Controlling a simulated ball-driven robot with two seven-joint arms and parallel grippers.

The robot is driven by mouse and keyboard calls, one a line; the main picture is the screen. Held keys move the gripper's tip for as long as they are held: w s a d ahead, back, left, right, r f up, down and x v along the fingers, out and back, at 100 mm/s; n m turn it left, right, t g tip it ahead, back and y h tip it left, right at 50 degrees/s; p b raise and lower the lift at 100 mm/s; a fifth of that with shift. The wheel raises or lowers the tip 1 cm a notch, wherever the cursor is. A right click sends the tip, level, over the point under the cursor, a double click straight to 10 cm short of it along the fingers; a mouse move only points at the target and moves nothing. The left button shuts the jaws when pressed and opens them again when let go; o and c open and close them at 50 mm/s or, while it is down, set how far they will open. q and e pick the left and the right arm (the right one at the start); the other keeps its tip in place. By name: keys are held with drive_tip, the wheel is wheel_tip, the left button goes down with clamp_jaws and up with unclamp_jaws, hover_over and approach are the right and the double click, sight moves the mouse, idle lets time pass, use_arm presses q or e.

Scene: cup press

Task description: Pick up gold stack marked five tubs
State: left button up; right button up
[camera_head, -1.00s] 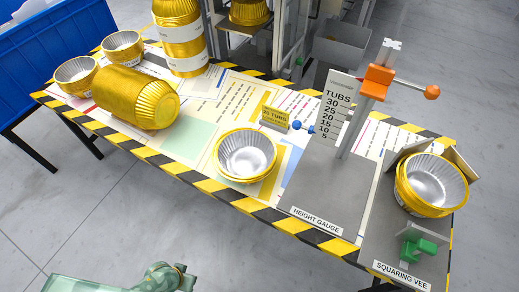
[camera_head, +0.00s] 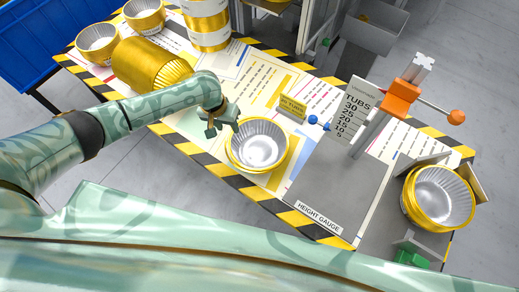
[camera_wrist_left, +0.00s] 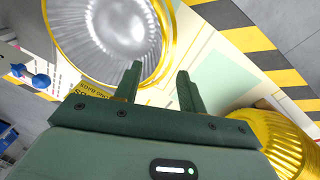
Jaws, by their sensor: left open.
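A short gold stack of tubs (camera_head: 258,146) with a silver inside stands open side up at the middle of the table. It also shows large in the left wrist view (camera_wrist_left: 105,35). No five-tub marking can be read on it. My left gripper (camera_head: 223,127) is open and empty, at the stack's left rim. In the left wrist view its fingers (camera_wrist_left: 160,74) point toward the rim, one finger close to it; contact cannot be told. Another short gold stack (camera_head: 438,197) sits in the squaring vee at right. My right gripper is out of view.
A large gold stack (camera_head: 150,66) lies on its side at left, behind my left arm. Small tubs (camera_head: 98,43) and a tall banded stack (camera_head: 208,22) stand beyond. The height gauge (camera_head: 378,120) and a small yellow sign (camera_head: 292,107) stand right of the middle stack.

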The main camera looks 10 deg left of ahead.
sight(231, 137)
use_arm(q)
drive_tip(key=shift+w+f, duration=0.1)
drive_tip(key=shift+f, duration=0.75)
drive_tip(key=shift+d+f+b, duration=0.1)
drive_tip(key=shift+f+b, duration=0.2)
drive_tip(key=shift+b, duration=0.05)
drive_tip(key=f+b, duration=0.2)
drive_tip(key=f, duration=0.1)
drive_tip(key=f+b, duration=0.1)
drive_tip(key=f, duration=0.1)
drive_tip(key=shift+d, duration=0.25)
drive_tip(key=shift+r, duration=0.15)
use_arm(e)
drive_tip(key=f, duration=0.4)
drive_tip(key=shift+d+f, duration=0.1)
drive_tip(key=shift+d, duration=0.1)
use_arm(q)
clamp_jaws()
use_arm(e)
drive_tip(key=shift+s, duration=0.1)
